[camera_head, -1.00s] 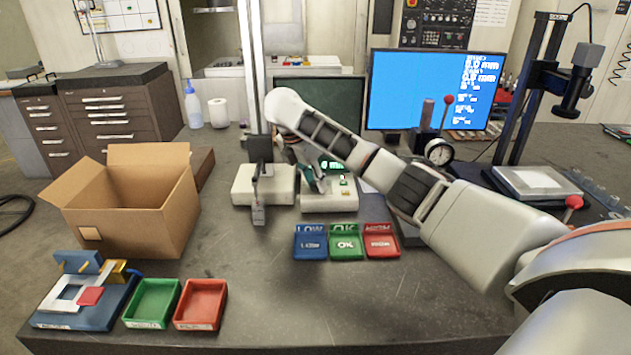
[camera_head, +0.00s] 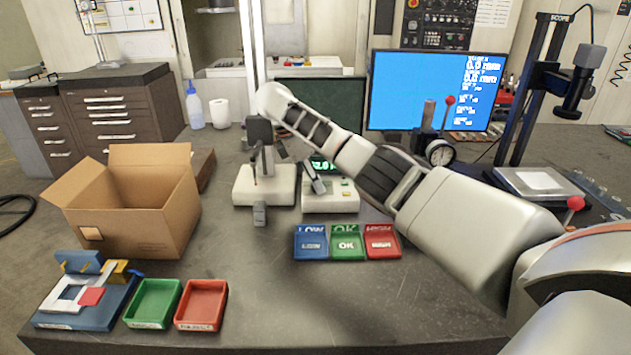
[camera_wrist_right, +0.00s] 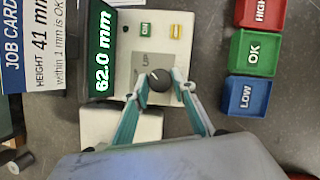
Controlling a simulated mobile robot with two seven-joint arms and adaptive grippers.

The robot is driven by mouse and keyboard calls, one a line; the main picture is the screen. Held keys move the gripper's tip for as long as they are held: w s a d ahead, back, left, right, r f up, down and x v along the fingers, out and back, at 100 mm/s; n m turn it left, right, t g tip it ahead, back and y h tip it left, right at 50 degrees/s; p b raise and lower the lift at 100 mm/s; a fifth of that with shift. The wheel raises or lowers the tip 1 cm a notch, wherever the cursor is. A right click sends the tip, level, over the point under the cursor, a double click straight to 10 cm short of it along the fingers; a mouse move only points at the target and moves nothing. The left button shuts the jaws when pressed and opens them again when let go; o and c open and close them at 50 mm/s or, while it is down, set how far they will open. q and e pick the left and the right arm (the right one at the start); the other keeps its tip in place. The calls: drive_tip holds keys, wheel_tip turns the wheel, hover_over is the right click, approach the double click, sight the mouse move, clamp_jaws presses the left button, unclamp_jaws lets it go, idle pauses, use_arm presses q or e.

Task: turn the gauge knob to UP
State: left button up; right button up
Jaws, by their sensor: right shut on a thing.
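The gauge knob (camera_wrist_right: 160,79) is a dark round knob with a short white mark on the white gauge box (camera_wrist_right: 125,30). The mark points up-left, towards the "UP" lettering (camera_wrist_right: 143,59). My right gripper (camera_wrist_right: 161,80) is shut on the knob, with one teal finger on each side. In the head view, my right gripper (camera_head: 318,184) is over the gauge box (camera_head: 335,201), and the knob is hidden there. The green readout (camera_wrist_right: 104,60) shows 62.0 mm. A dark gauge head (camera_head: 259,130) stands above the white base at left. My left gripper is not in view.
A job card (camera_wrist_right: 40,45) reads height 41 mm. Blue LOW (camera_head: 311,243), green OK (camera_head: 346,243) and red HIGH (camera_head: 381,242) trays lie in front of the gauge. An open cardboard box (camera_head: 135,225) stands left. The front middle of the table is clear.

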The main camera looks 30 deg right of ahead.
drive_tip(key=o, duration=1.1)
drive_tip(key=v, duration=1.2)
